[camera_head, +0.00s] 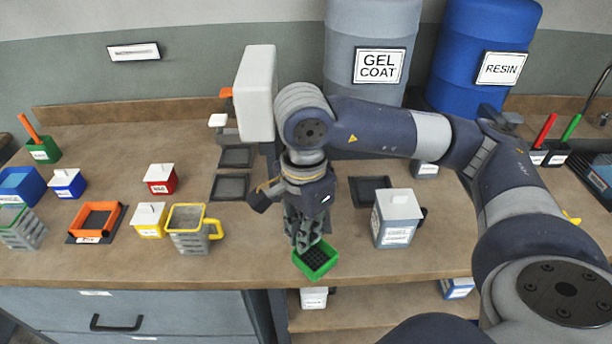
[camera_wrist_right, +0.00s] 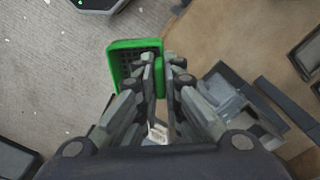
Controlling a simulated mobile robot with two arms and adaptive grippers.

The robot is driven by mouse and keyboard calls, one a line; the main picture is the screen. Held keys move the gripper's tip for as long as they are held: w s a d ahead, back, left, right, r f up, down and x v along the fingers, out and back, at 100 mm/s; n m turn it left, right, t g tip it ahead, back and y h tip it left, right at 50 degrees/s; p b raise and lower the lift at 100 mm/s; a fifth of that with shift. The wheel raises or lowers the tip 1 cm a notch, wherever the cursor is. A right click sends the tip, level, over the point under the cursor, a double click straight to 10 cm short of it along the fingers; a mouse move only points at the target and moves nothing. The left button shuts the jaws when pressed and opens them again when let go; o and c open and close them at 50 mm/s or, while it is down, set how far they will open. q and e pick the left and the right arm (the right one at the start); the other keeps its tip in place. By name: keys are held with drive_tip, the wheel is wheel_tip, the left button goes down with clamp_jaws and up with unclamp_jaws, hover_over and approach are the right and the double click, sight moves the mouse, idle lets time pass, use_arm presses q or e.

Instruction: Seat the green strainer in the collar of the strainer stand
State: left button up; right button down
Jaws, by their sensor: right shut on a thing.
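The green strainer (camera_head: 316,259) is a square green-rimmed tray with a dark mesh. My right gripper (camera_head: 304,232) is shut on its rim and holds it at the counter's front edge. In the right wrist view the strainer (camera_wrist_right: 122,62) sits at the fingertips (camera_wrist_right: 161,72), mostly left of them, with the floor behind it. The fingers hide part of its rim. An orange square frame (camera_head: 119,216) on a dark base stands at the left of the counter. It may be the collar of the strainer stand, but I cannot tell for certain. My left gripper is not in view.
A yellow-rimmed grey mug (camera_head: 190,243), a yellow box (camera_head: 150,227) and a red box (camera_head: 161,183) stand left of my right gripper. A grey lidded box (camera_head: 396,232) stands close on its right. Dark trays (camera_head: 229,187) lie behind. The front counter strip between gripper and mug is clear.

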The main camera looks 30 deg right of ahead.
drive_tip(key=m, duration=0.2)
drive_tip(key=r+m, duration=0.1)
drive_tip(key=m, duration=0.1)
drive_tip(key=d+r+m, duration=0.1)
drive_tip(key=m, duration=0.1)
drive_tip(key=shift+d+r+m, duration=0.1)
drive_tip(key=shift+r+m, duration=0.05)
drive_tip(key=shift+m, duration=0.25)
drive_tip(key=d+r+m+p, duration=0.1)
drive_tip(key=d+r+m, duration=0.15)
drive_tip(key=m, duration=0.75)
drive_tip(key=d+r+m+p, duration=0.1)
drive_tip(key=r+m, duration=0.2)
drive_tip(key=m, duration=0.6)
drive_tip(key=w+d+f+p, duration=0.2)
drive_tip(key=w+d+p, duration=0.1)
drive_tip(key=w, duration=0.3)
drive_tip(key=w+d+f+p, duration=0.2)
drive_tip(key=w+d+p, duration=0.2)
drive_tip(key=w, duration=0.3)
drive_tip(key=shift+d+f, duration=0.4)
drive_tip(key=shift+d, duration=0.05)
drive_tip(key=shift+w, duration=0.1)
